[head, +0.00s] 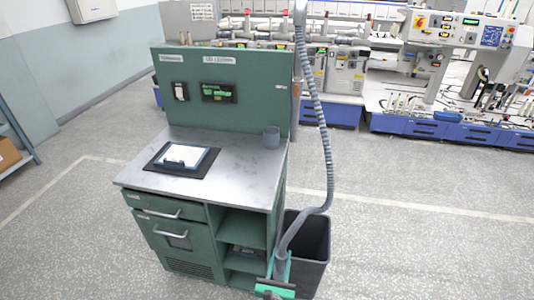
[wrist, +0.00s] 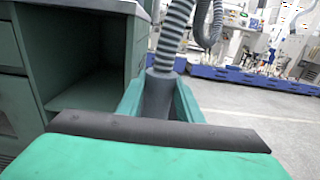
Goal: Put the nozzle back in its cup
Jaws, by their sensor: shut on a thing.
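The grey nozzle (head: 281,263) hangs on the end of a ribbed grey hose (head: 329,170) at the front right of the green workstation, below the tabletop. My gripper (head: 280,270) is shut on the nozzle. In the wrist view the nozzle (wrist: 158,92) stands roughly upright between the two teal fingers, with the hose rising from its top. The nozzle's lower end is hidden by my gripper. The small grey cup (head: 271,138) stands upright at the back right of the tabletop (head: 240,160), well above and behind my gripper. Its inside is too small to make out.
A dark bin (head: 317,246) stands on the floor right of the workstation, close to my gripper. Open green shelves (head: 243,228) lie just left of it.

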